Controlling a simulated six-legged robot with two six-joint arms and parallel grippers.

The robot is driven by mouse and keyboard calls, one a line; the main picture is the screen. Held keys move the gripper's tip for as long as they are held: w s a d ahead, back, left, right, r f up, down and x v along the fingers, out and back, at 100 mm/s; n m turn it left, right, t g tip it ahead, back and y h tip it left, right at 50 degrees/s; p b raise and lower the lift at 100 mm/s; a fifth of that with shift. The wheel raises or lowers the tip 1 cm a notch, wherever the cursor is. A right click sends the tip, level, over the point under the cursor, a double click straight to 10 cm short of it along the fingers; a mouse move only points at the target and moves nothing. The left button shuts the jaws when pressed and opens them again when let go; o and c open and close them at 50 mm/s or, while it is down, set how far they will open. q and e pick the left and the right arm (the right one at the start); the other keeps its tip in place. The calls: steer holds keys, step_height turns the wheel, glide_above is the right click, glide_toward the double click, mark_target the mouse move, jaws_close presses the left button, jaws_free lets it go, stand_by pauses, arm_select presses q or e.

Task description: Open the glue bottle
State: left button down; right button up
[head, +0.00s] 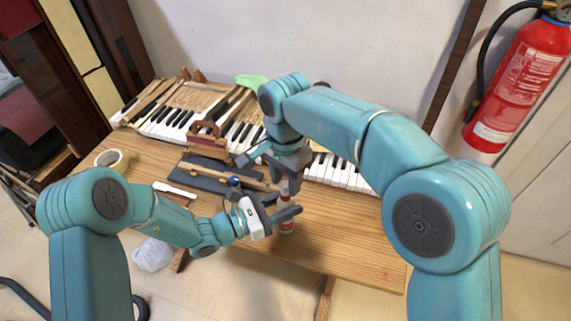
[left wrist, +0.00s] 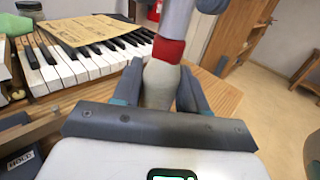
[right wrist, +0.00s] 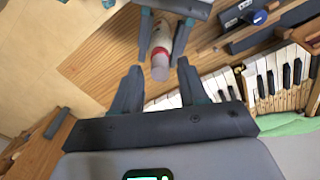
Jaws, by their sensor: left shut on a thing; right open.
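The glue bottle (head: 286,227) stands upright near the front edge of the wooden table. It has a whitish body, a red band and a pale grey top. My left gripper (head: 283,213) is shut around its body; the left wrist view shows the bottle (left wrist: 159,86) between the two fingers. My right gripper (head: 286,180) points down from above, open. In the right wrist view the bottle's pale cap (right wrist: 160,70) lies between the open right fingertips, with gaps on both sides. In the head view the grippers partly hide the bottle.
Piano keys (head: 343,172) run along the back of the wooden table (head: 345,235). A dark board (head: 208,176) with tools lies left of the grippers, and a tape roll (head: 113,159) at the far left. The table's right front is clear. A fire extinguisher (head: 520,80) hangs at right.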

steer(key=shift+f, duration=0.85)
jaws_close()
